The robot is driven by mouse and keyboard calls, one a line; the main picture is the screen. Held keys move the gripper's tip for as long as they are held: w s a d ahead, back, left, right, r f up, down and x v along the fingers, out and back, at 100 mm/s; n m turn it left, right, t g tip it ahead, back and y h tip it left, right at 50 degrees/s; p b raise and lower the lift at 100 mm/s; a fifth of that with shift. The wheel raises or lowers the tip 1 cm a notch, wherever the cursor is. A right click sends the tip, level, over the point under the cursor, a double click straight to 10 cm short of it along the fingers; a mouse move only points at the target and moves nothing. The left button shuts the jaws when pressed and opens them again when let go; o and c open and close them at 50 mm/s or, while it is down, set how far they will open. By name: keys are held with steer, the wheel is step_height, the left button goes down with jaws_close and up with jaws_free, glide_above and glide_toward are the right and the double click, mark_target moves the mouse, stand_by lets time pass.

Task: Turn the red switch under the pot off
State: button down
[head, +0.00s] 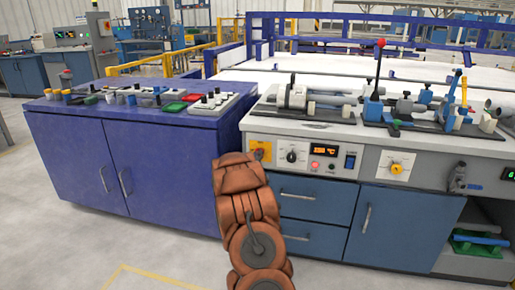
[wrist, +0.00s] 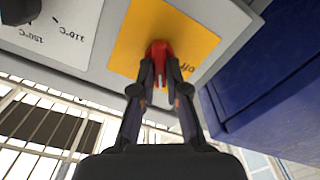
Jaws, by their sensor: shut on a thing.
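The red switch (wrist: 158,48) is on a yellow plate (wrist: 185,25) in the wrist view. Lettering reading "off" is printed on the plate beside it. My gripper (wrist: 161,78) is shut on the red switch, with its two fingertips at the switch's sides. In the head view the yellow plate (head: 265,147) is at the left end of the grey control panel (head: 375,165), and my brown arm reaches up to it. My arm hides the gripper in the head view. I see no pot; a pipe fixture (head: 305,99) stands on the bench above the panel.
A black dial (head: 291,156) is just right of the plate; it also shows in the wrist view (wrist: 18,10). A small display, buttons and a blue switch (head: 350,161) follow. A blue cabinet (head: 130,165) stands close on the left. Floor at lower left is clear.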

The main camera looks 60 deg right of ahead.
steer(key=n+p, duration=0.5)
steer(key=p, duration=0.1)
steer(key=n+p, duration=0.6)
steer(key=p, duration=0.1)
steer(key=shift+w+f+n, duration=0.1)
steer(key=shift+f+n, duration=0.1)
steer(key=shift+n, duration=0.1)
stand_by(0.3)
steer(key=c, duration=1.2)
jaws_free()
steer(key=shift+a, duration=0.15)
steer(key=shift+v, duration=5.9)
